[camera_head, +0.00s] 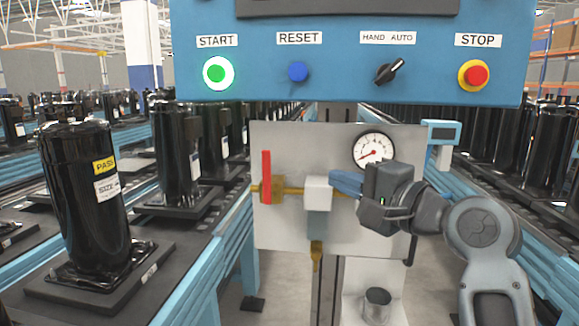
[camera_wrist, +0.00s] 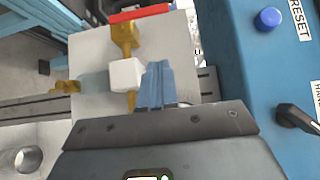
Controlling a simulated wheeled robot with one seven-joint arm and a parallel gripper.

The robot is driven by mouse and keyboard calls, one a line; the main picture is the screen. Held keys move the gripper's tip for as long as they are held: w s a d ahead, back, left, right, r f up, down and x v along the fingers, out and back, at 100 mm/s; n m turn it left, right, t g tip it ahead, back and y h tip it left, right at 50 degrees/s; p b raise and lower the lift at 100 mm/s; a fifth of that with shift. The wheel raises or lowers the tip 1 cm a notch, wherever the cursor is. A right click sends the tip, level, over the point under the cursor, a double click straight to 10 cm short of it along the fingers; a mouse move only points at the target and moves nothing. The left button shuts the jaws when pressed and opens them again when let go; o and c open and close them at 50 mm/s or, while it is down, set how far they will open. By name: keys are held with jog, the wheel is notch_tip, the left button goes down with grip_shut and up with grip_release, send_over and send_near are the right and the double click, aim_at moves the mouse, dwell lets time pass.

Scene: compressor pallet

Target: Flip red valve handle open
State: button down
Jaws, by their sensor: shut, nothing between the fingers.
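The red valve handle (camera_head: 266,177) stands upright across the brass valve (camera_head: 271,190) on the left part of a pale panel (camera_head: 290,145). In the wrist view the red handle (camera_wrist: 140,14) lies across the top, beyond the brass valve body (camera_wrist: 123,36). My gripper (camera_head: 335,182) is in front of the panel, to the right of the handle and apart from it. Its blue fingers (camera_wrist: 157,80) are together and empty, just beside the white block (camera_head: 318,193) in the picture. I cannot tell whether they touch that block.
A blue control box with a green start button (camera_head: 218,73), a reset button (camera_head: 298,71), a selector (camera_head: 388,71) and a red stop button (camera_head: 475,74) hangs above the panel. A gauge (camera_head: 373,151) sits above my gripper. A metal cup (camera_head: 377,305) stands below. Black compressors (camera_head: 85,200) line both sides.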

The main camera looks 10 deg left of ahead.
aim_at(268, 176)
jog(key=s+a+p+x, duration=0.2)
jog(key=x, duration=1)
jog(key=shift+w+a, duration=0.25)
jog(key=shift+a, duration=0.1)
